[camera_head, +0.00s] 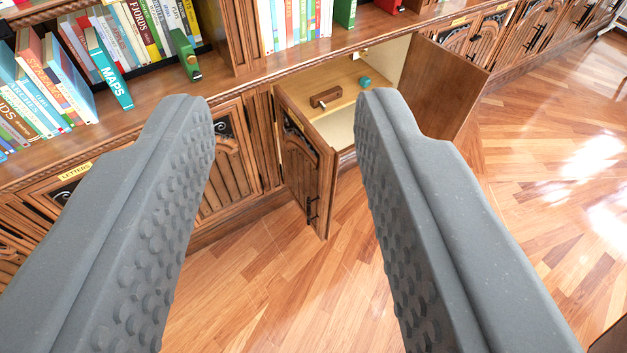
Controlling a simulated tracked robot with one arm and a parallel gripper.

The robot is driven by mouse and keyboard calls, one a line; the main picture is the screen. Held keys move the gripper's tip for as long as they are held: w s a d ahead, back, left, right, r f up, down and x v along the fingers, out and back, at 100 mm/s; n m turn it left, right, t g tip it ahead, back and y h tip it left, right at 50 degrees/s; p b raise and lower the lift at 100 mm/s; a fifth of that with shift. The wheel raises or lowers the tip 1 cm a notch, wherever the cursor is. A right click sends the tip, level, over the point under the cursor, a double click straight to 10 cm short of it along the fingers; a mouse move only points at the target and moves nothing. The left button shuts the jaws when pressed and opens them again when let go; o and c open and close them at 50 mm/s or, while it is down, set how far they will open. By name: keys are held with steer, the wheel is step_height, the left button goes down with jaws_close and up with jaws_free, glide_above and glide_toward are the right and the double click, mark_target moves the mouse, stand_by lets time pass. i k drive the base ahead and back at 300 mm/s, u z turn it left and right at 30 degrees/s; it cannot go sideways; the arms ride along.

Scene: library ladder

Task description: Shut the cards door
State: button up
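My gripper (284,98) is open and empty, its two grey studded fingers spread wide in the foreground. Between the fingertips, and farther off, a low wooden cabinet stands open. Its left door (310,170), carved and with a dark handle, swings out towards me over the floor. Its right door (446,88) also stands open, showing a plain brown face. No label on either door is readable, so I cannot tell which is the cards door. The gripper appears apart from both doors. The right finger hides part of the opening.
Inside the cabinet are a brown wooden object (325,97) and a small teal object (365,82). A closed cabinet at left bears a LETTERS label (76,172). Books fill the shelves above, including a teal MAPS book (109,70). The wooden floor (285,280) in front looks clear.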

mark_target(310, 165)
steer(key=z, duration=0.1)
steer(key=i, duration=1)
steer(key=u, duration=0.1)
